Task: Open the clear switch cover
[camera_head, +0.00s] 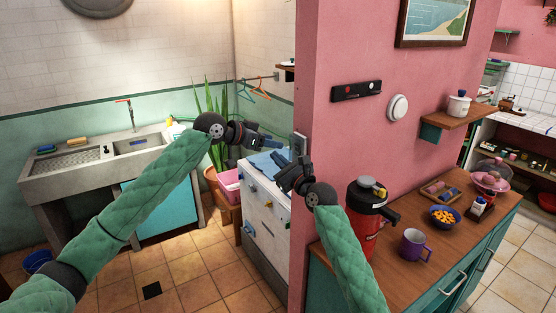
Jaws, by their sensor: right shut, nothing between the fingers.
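A small pale plate (300,144), which looks like the switch with its clear cover, is on the narrow end of the pink wall. The clear cover is too small to make out, so I cannot tell how it stands. My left gripper (274,143) points right, just left of the plate. My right gripper (279,162) is shut and empty, just below and left of the plate, and partly overlaps the stove behind. I cannot tell if either gripper touches the plate. The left fingers are dark and too small to read.
The pink wall (340,140) carries a black strip (356,91) and a white round fixture (397,107). A wooden counter (400,268) at right holds a red flask (366,222), a purple mug (412,244) and a blue bowl (445,222).

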